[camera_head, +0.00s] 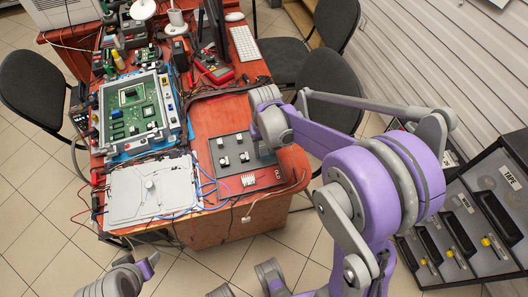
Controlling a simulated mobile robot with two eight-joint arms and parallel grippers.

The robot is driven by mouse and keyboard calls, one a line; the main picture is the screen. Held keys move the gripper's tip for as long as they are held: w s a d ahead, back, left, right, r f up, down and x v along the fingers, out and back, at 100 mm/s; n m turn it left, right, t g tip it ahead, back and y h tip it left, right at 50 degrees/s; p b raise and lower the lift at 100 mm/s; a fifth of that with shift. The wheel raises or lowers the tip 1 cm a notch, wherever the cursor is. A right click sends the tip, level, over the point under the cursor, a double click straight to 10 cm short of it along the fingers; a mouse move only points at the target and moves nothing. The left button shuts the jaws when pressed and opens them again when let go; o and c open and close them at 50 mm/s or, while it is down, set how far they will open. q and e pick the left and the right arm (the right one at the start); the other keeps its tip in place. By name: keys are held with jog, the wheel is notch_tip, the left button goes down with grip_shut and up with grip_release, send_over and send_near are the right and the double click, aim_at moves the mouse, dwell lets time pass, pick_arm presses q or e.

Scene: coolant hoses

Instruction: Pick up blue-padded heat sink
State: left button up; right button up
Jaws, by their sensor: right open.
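A dark square panel (226,170) lies on the red table, with several small black-and-white parts on it, one of them a part (244,157) close to my right gripper. No blue pad can be made out on these parts, so I cannot tell which is the blue-padded heat sink. My right gripper (264,150) is over the panel's right edge, pointing down, open, with nothing visible in it. The wrist hides that edge of the panel.
A green circuit board in a frame (132,112) and a pale flat plate (150,192) lie left of the panel. A red multimeter (214,70), a keyboard (243,43) and cables crowd the back. A drawer unit (470,225) stands at the right.

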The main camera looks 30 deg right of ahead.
aim_at(264, 151)
jog(key=shift+f, duration=0.1)
grip_shut()
dwell(0.3)
notch_tip(264, 151, up, 10)
jog(key=p, duration=0.1)
dwell(0.4)
jog(key=shift+w, duration=0.15)
dwell(0.4)
